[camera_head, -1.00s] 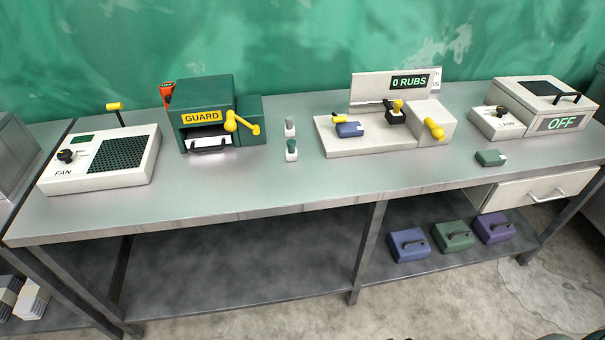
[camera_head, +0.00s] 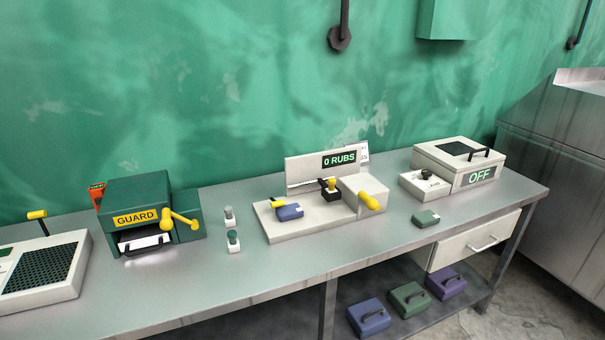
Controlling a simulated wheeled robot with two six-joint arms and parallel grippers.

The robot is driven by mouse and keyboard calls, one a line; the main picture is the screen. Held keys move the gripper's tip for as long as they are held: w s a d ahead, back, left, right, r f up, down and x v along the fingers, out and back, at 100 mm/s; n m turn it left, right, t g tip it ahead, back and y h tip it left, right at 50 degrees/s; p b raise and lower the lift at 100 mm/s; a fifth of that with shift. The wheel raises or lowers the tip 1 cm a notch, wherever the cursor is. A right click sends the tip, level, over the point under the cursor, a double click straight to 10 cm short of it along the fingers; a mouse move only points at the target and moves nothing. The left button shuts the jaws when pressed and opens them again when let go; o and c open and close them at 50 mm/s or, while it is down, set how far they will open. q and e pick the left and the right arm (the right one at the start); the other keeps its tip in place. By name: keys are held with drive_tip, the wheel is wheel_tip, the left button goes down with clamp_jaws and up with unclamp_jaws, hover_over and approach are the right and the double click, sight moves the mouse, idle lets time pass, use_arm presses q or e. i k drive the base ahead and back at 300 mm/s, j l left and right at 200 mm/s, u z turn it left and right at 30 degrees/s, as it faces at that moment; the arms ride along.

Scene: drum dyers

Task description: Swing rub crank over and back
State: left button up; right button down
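The rub machine (camera_head: 285,232) stands in the middle of the steel bench, a cream base with an upright back panel. Its display (camera_head: 340,160) reads "0 RUBS". The yellow crank handle (camera_head: 369,201) sticks out at the front of the cream block (camera_head: 362,188) on its right side. A blue block (camera_head: 289,211) lies on the left of the base. A black holder with a yellow knob (camera_head: 331,184) sits beside the cream block. Neither of my grippers is in view.
The green GUARD machine (camera_head: 140,195) and FAN unit (camera_head: 45,275) stand to the left. An OFF-labelled box (camera_head: 460,160) stands at the right. Two small bottles (camera_head: 232,240) and a green block (camera_head: 425,218) sit on the bench (camera_head: 270,277).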

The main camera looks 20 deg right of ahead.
sight(372, 203)
drive_tip(key=z, duration=1.15)
drive_tip(key=i+l+u, duration=0.2)
drive_tip(key=l, duration=0.5)
drive_tip(key=i+l+u, duration=0.2)
drive_tip(key=l, duration=0.45)
drive_tip(key=l+u, duration=0.2)
drive_tip(key=l, duration=0.5)
